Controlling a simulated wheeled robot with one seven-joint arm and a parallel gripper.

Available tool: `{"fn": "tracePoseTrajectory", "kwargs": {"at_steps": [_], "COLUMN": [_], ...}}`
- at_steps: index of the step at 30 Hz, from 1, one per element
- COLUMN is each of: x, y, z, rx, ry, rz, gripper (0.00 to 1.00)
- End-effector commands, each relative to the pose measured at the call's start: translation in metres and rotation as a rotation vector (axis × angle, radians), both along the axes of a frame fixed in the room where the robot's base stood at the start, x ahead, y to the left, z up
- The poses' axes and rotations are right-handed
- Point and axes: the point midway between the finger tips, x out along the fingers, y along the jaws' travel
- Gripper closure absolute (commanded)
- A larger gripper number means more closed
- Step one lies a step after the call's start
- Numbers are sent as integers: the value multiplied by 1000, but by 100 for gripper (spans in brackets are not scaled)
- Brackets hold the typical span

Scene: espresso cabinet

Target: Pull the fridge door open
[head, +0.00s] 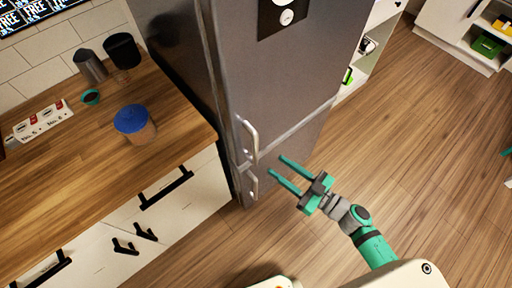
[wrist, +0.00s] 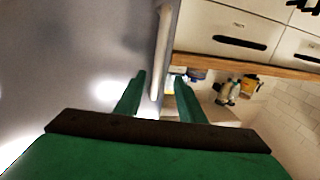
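The grey metal fridge (head: 285,85) stands in the middle of the head view, with its doors closed. It has an upper handle (head: 252,138) and a lower handle (head: 253,184), both pale curved bars near its left front edge. My gripper (head: 276,165) is open, its two green fingers pointing left toward the handles and apart from them. In the wrist view, the gripper (wrist: 159,76) has a pale upright bar (wrist: 163,45) in line with the gap between its fingers. The grey fridge face (wrist: 70,60) fills the left.
A wooden counter (head: 60,150) with white drawers and black handles adjoins the fridge on the left. A blue-lidded jar (head: 135,122) and dark cups stand on it. White shelves (head: 365,45) are behind the fridge at right. Wooden floor (head: 400,140) is clear at right.

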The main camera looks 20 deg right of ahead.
Motion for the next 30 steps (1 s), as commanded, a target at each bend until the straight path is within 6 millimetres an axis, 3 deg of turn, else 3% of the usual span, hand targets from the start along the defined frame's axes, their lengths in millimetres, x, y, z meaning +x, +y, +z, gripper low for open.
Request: {"fn": "tracePoseTrajectory", "kwargs": {"at_steps": [8, 21, 30], "x": [24, 84, 95], "y": [10, 47, 53], "z": [2, 1, 1], "rx": [5, 4, 4], "ry": [-2, 0, 1], "rz": [6, 4, 2], "gripper": [64, 64, 64]}}
